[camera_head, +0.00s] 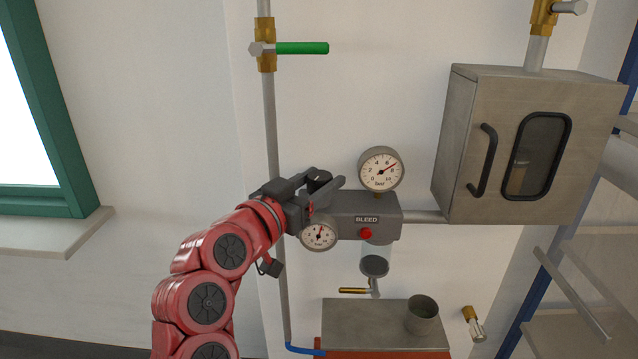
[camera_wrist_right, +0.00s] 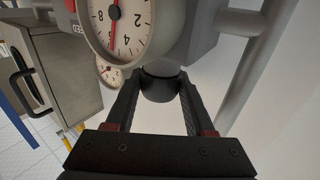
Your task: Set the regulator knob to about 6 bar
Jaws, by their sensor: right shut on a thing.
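My right gripper (camera_head: 325,182) reaches the left end of the grey regulator block (camera_head: 350,208) from the left. My left gripper is out of view.
A red button (camera_head: 366,234) sits below the BLEED label. A steel cabinet (camera_head: 477,140) stands to the right. A vertical pipe (camera_head: 270,125) with a green-handled valve (camera_head: 300,48) runs behind my arm. A metal box (camera_head: 375,325) with a grey cup (camera_head: 422,315) is below.

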